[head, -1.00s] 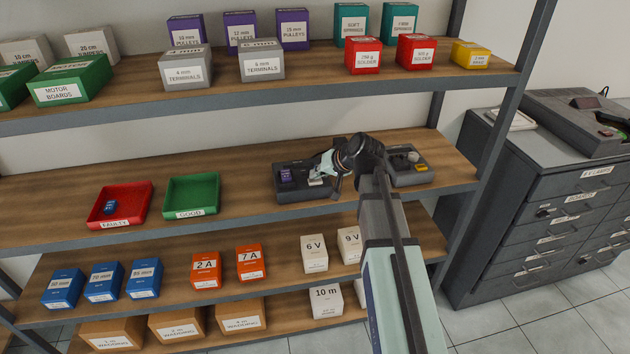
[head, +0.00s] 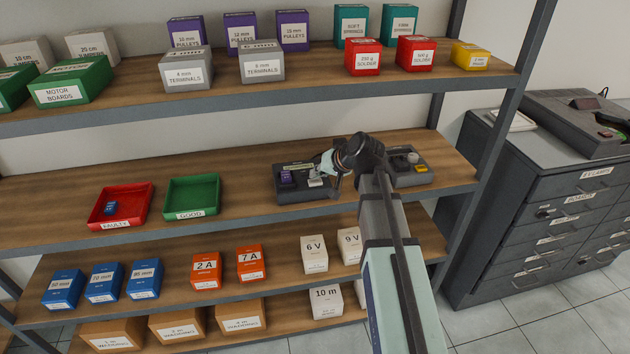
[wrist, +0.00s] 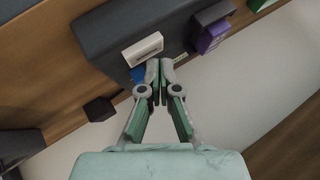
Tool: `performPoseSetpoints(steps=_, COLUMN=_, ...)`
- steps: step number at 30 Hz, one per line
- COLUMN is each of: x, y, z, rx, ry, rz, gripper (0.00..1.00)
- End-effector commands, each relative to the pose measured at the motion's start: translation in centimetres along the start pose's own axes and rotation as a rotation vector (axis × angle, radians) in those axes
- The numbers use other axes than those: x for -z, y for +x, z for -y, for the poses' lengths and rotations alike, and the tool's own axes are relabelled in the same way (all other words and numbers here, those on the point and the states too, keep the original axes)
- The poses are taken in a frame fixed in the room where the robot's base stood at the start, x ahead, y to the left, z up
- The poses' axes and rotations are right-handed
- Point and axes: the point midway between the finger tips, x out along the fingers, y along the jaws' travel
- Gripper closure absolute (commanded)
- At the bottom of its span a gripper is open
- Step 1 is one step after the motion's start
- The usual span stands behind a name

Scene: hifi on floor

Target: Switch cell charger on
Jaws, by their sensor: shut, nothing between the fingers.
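A dark grey device (head: 300,192), which looks like the cell charger, sits on the middle shelf with a purple block (head: 287,176) at its left. In the wrist view the device (wrist: 110,30) shows a white rocker-like part (wrist: 143,48) with a blue patch (wrist: 137,73) beside it. The purple block also shows there (wrist: 211,37). My gripper (wrist: 160,63) is shut and empty. Its fingertips are right beside the white part; I cannot tell whether they touch it. In the head view my gripper is small and partly hidden by my wrist.
A second grey device (head: 425,178) with a round knob stands to the right, behind my arm. A green tray (head: 191,212) and a red tray (head: 105,220) holding a blue piece lie to the left. Labelled boxes fill the shelves above and below. Bare shelf lies between the trays and the device.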

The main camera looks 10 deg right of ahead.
Motion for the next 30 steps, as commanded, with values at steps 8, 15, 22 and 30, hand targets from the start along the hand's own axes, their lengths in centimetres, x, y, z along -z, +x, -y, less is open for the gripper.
performPoseSetpoints(steps=8, x=0.6, y=-0.8, z=0.6, rx=0.000, ry=0.000, rz=-0.001, gripper=1.00)
performPoseSetpoints(steps=15, x=1.7, y=-2.3, z=1.7, rx=0.000, ry=0.000, rz=0.000, gripper=1.00)
performPoseSetpoints(steps=22, x=2.8, y=-3.7, z=2.7, rx=0.000, ry=-0.001, rz=-0.001, gripper=1.00)
performPoseSetpoints(steps=30, x=3.1, y=-4.2, z=3.0, rx=0.000, ry=0.000, rz=0.000, gripper=1.00)
